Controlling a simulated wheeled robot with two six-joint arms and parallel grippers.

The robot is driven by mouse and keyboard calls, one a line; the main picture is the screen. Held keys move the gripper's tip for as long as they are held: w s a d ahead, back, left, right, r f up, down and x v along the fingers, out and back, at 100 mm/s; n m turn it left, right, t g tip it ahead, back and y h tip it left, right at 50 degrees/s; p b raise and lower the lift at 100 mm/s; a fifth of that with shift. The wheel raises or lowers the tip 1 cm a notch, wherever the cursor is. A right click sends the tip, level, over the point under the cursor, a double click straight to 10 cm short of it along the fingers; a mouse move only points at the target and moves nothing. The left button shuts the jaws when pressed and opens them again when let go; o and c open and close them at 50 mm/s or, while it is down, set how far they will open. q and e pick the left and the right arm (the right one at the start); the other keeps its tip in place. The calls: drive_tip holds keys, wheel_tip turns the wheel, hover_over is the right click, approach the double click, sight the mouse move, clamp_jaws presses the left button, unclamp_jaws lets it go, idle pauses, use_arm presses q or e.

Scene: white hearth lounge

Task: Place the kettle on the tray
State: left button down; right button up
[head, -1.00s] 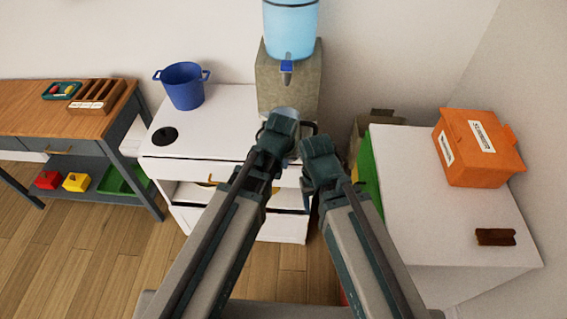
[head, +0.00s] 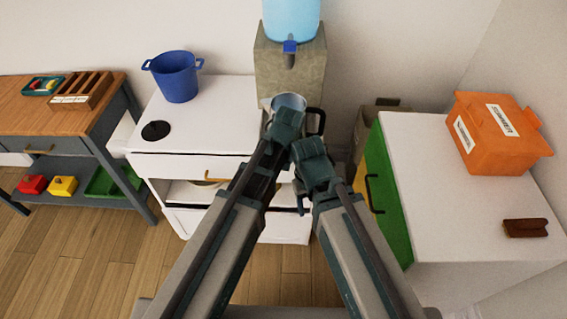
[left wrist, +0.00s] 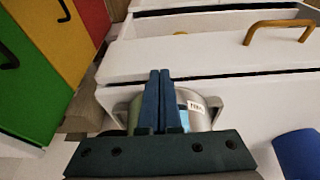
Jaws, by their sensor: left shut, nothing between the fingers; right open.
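The kettle (head: 291,101) is a silver vessel with a dark handle on its right, standing on the white cabinet in front of the water dispenser. My left gripper (head: 284,123) is in front of it and hides its lower part. In the left wrist view the kettle (left wrist: 198,113) shows a small white label behind the shut, empty fingers (left wrist: 160,76); contact cannot be told. My right gripper (head: 312,158) is open, lower and in front of the cabinet. A small teal tray (head: 30,92) with colourful items lies on the wooden table; a green tray (head: 100,184) is on its lower shelf.
The water dispenser (head: 291,65) stands behind the kettle. A blue pot (head: 177,80) and a black disc (head: 156,130) are on the white cabinet (head: 220,117), whose front has an open drawer. An orange box (head: 497,138) and brown block (head: 525,228) sit on the right cabinet (head: 430,150).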

use_arm(q)
drive_tip(key=shift+w+d+r, duration=0.1)
drive_tip(key=shift+w+d, duration=0.05)
drive_tip(key=shift+w, duration=0.05)
drive_tip(key=w, duration=0.5)
drive_tip(key=shift+w, duration=0.3)
drive_tip(key=shift+s, duration=0.1)
